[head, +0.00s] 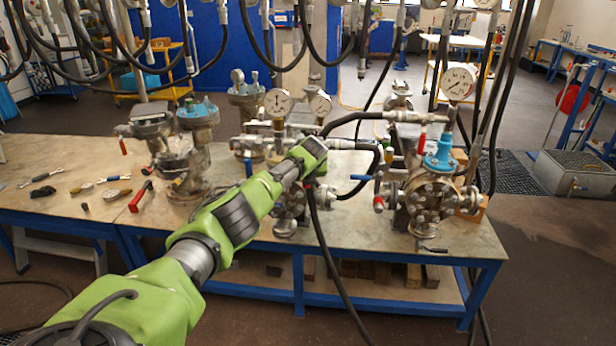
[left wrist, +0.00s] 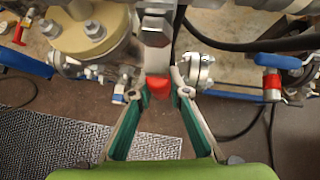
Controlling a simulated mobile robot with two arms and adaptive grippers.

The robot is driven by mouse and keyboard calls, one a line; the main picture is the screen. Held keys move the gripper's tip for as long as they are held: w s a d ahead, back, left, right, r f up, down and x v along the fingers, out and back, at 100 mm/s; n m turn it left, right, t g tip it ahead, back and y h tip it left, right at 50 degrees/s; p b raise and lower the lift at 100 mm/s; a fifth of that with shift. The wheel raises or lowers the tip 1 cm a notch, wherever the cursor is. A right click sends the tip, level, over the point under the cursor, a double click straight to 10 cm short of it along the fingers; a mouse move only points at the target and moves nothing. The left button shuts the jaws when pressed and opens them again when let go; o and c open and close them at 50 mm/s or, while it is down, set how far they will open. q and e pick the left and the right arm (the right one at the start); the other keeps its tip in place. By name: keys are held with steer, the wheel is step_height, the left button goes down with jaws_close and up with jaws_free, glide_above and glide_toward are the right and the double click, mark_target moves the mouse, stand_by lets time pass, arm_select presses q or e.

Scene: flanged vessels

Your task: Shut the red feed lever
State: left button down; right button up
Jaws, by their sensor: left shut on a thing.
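In the left wrist view the red lever (left wrist: 157,88) sits between the green-padded fingers of my left gripper (left wrist: 160,95). The fingers are closed on its red end, below a grey metal fitting (left wrist: 157,28). In the head view my left arm reaches over the bench to the middle vessel, near two pressure gauges (head: 278,102). There the gripper (head: 314,158) hides the lever and its own fingertips. My right gripper is not in either view.
The bench (head: 95,236) holds several flanged vessels. The right vessel (head: 430,195) has a blue cap, hoses and a gauge (head: 458,84). Another red handle (head: 140,196) and loose tools (head: 118,193) lie at the left. Black hoses hang above, and one runs down past my gripper.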

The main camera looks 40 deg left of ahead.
arm_select(q)
steer(key=shift+f, duration=0.1)
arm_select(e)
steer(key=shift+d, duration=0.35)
arm_select(q)
steer(key=c, duration=1.9)
jaws_free()
steer(key=shift+a, duration=0.1)
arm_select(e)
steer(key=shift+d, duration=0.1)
arm_select(q)
steer(key=shift+s+d+r, duration=0.3)
steer(key=shift+d+r, duration=0.05)
steer(key=shift+r, duration=0.15)
steer(key=v, duration=1)
steer(key=shift+s+d+r, duration=0.15)
steer(key=shift+s+r, duration=0.05)
steer(key=shift+r, duration=0.05)
